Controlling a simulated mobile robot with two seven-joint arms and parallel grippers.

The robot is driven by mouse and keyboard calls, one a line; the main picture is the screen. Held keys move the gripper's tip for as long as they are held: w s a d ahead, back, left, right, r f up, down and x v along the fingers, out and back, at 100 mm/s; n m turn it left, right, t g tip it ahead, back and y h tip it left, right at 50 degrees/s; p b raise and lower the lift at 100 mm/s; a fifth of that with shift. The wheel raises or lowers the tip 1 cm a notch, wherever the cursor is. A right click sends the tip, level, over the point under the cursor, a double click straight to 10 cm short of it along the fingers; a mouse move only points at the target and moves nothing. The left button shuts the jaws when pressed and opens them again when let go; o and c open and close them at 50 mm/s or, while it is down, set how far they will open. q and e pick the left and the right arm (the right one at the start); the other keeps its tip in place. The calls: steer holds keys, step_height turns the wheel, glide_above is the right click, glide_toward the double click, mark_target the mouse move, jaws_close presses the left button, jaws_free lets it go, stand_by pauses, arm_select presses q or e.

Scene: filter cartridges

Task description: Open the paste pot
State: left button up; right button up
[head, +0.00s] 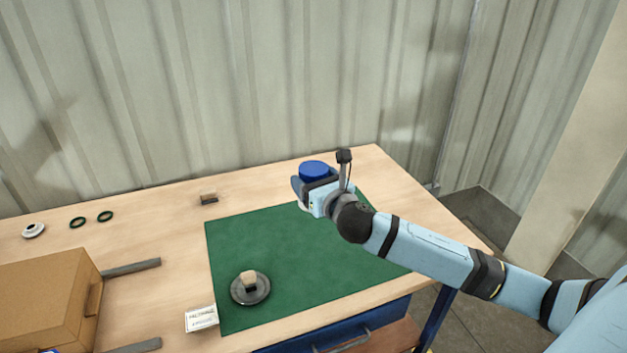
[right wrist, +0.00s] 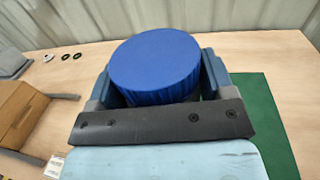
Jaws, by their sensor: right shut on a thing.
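The paste pot, with a round blue lid (head: 313,168), stands at the back right of the table, by the far edge of the green mat. In the right wrist view the lid (right wrist: 155,65) shows from above, with a ridged rim, and sits on the pot. My right gripper (head: 312,187) is shut on the pot, with one finger on each side; it also shows in the right wrist view (right wrist: 160,80). The fingers hide most of the pot's body, and I cannot tell whether they press on the lid's rim or just below it. My left gripper is not in view.
The green mat (head: 280,250) is mostly clear. A cardboard box (head: 40,300), grey bars (head: 130,268), a small brown block (head: 208,198) and rings (head: 77,222) are leftward.

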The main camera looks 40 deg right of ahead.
steer(key=shift+c, duration=0.8)
steer(key=shift+s+a, duration=0.15)
steer(key=shift+a, duration=0.15)
steer(key=s+a+r+n+y+p, duration=0.1)
steer(key=s+a+r+p, duration=0.2)
steer(key=s+a+p, duration=0.8)
steer(key=shift+s+a+r+y+p, duration=0.2)
steer(key=shift+a+r+y+p, duration=0.1)
steer(key=shift+a+p, duration=0.4)
steer(key=shift+d, duration=0.15)
